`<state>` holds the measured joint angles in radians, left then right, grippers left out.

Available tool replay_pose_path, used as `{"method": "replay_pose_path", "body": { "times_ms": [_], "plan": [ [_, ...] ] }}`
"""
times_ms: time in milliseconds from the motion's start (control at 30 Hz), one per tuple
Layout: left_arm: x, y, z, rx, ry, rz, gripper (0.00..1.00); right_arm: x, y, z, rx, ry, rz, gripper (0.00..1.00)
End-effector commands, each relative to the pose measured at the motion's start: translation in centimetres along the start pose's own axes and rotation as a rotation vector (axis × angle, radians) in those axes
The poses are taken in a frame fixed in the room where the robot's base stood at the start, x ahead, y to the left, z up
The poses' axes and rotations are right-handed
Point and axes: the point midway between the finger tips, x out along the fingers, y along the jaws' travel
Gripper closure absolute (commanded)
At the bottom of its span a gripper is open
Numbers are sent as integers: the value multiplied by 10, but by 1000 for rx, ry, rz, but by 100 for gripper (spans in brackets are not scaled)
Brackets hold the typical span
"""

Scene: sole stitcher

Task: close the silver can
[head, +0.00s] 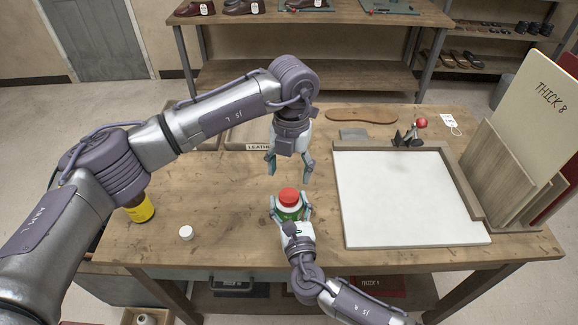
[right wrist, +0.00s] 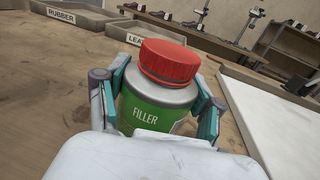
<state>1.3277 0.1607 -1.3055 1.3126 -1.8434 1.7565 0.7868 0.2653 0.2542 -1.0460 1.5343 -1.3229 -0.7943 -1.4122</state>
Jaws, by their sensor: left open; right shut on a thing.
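The silver can (head: 290,212) has a green label and a silver shoulder. In the right wrist view the can (right wrist: 150,108) reads FILLER. A red cap (head: 289,196) sits on its top; it also shows in the right wrist view (right wrist: 169,62). I cannot tell how tight it is. My right gripper (head: 291,212) is shut on the can's sides, with a finger on each side, also in the right wrist view (right wrist: 157,98). My left gripper (head: 289,170) is open and empty, pointing down a little above and behind the cap.
A small white cap (head: 186,232) lies on the wooden table (head: 230,255). A yellow bottle (head: 140,208) stands at the left, partly behind my left arm. A white board (head: 405,195) in a frame fills the right side. A shoe sole (head: 361,116) lies at the back.

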Motion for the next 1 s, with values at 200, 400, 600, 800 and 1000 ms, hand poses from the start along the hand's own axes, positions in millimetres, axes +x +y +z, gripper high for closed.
{"method": "replay_pose_path", "body": {
  "times_ms": [200,400,600,800,1000],
  "plan": [
    [-4,1,-1,-251,-30,-14,32,0,0,0,0,1,0,100],
    [-6,1,-1,-316,-37,-18,32,0,0,0,0,1,1,100],
    [-5,1,-1,-316,-37,-17,32,0,0,0,0,1,1,100],
    [3,1,-1,-316,-35,-17,32,0,0,0,0,1,0,100],
    [32,0,0,-316,-34,-17,32,0,0,0,0,1,0,100]
  ]
}}
